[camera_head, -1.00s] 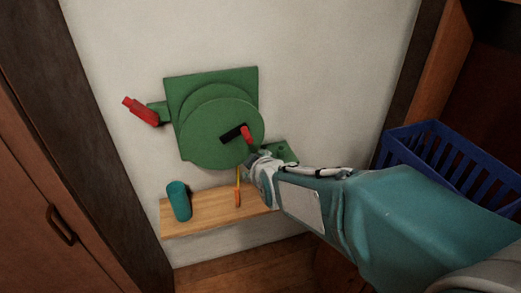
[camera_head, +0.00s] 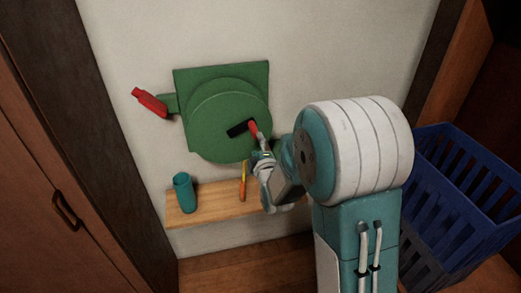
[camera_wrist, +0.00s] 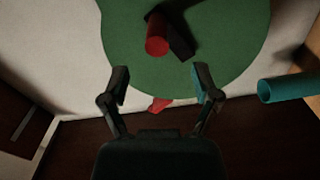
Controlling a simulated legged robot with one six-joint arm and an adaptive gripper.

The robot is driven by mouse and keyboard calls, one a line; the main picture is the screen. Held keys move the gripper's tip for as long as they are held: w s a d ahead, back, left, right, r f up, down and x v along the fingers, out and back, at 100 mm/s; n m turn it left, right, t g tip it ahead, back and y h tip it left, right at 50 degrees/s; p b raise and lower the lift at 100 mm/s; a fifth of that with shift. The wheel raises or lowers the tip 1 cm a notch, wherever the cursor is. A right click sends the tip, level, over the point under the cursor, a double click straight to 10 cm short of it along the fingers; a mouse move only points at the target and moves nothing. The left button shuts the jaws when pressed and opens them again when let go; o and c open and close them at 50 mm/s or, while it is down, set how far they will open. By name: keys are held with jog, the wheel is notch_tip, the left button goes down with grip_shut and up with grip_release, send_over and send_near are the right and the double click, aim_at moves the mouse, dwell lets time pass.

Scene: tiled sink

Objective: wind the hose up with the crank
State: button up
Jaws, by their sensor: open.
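The green hose reel (camera_head: 225,115) is mounted on the wall. Its crank is a black bar (camera_head: 239,129) with a red handle (camera_head: 254,130) on the reel's face. My gripper (camera_head: 262,151) is just below the handle in the head view. In the wrist view, the red handle (camera_wrist: 157,38) points toward the camera, ahead of my open, empty fingers (camera_wrist: 158,82) and not between them. The green disc (camera_wrist: 215,40) fills the space beyond. A red nozzle-like piece (camera_head: 150,102) sticks out at the reel's left. No hose is clearly visible.
A wooden shelf (camera_head: 219,209) below the reel holds a teal cup (camera_head: 184,192) and an orange-yellow tool (camera_head: 243,181). The cup also shows in the wrist view (camera_wrist: 292,86). A blue crate (camera_head: 465,190) stands at the right. A wooden door (camera_head: 50,200) is at the left.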

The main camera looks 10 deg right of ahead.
aim_at(253, 129)
jog(key=w, duration=0.6)
jog(key=shift+w+d, duration=0.1)
jog(key=shift+d, duration=0.25)
jog(key=shift+w+a, duration=0.2)
jog(key=shift+w, duration=0.5)
jog(key=shift+w+d, duration=0.1)
jog(key=shift+w, duration=0.2)
jog(key=shift+r, duration=0.1)
jog(key=c, duration=1)
jog(key=shift+c, duration=0.2)
jog(key=o, duration=1.1)
